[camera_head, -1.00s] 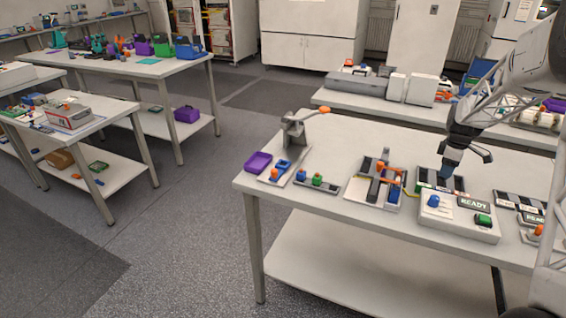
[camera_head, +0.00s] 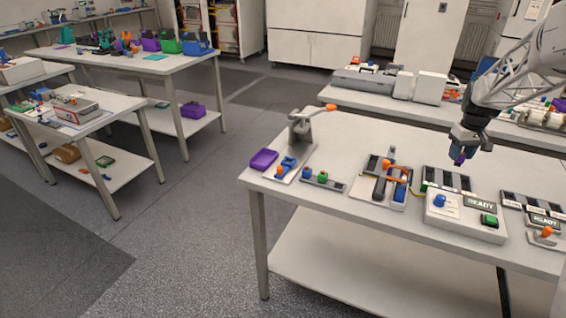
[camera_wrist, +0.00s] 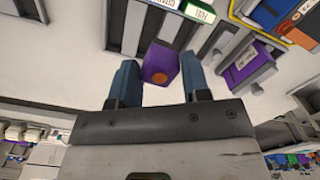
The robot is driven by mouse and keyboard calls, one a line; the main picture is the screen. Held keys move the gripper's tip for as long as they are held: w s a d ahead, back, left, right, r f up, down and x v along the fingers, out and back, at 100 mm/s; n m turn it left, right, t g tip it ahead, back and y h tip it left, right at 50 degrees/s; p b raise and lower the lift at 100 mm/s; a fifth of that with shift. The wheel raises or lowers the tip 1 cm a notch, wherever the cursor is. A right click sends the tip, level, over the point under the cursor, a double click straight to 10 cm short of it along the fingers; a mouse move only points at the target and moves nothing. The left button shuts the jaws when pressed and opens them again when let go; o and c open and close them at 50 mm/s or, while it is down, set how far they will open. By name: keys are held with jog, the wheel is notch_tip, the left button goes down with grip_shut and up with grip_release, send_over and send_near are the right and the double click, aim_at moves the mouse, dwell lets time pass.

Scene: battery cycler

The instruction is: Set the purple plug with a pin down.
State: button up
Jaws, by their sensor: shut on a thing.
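The purple plug (camera_wrist: 161,62) is between the two blue-grey fingers of my gripper (camera_wrist: 158,68) in the wrist view. An orange round spot, seemingly the pin end, shows on its face. In the head view my gripper (camera_head: 461,151) hangs above the rear of the table at the right, with the purple plug (camera_head: 459,159) at its tips. The plug is held clear of the table, above and behind a dark slotted rack (camera_head: 446,180). The fingers hide part of the plug.
A white box (camera_head: 465,217) with a READY display, blue knob and green button stands in front of the rack. A fixture with an orange handle (camera_head: 397,178) is left of it. A purple tray (camera_head: 263,160) lies at the left end. Bare tabletop lies behind the rack.

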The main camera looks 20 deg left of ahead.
jog(key=shift+s+a+r+m, duration=0.25)
jog(key=shift+a+r+m, duration=0.3)
jog(key=shift+m, duration=0.25)
jog(key=s+a+f+n, duration=0.1)
jog(key=s+a+n, duration=0.2)
jog(key=a, duration=1.1)
jog(key=s+a+f+n, duration=0.1)
jog(key=s+a+n, duration=0.25)
jog(key=a, duration=1.05)
jog(key=s+a+f+n, duration=0.1)
jog(key=s+a+n, duration=0.2)
jog(key=s+a, duration=0.2)
jog(key=s+a+f+n, duration=0.2)
jog(key=s+a, duration=0.4)
jog(key=a, duration=0.6)
jog(key=s+a+f+n, duration=0.2)
jog(key=s+a+n, duration=0.2)
jog(key=a, duration=0.4)
jog(key=shift+s+a+n, duration=0.15)
jog(key=shift+s+n, duration=0.2)
jog(key=shift+s, duration=0.3)
jog(key=shift+w+f, duration=0.1)
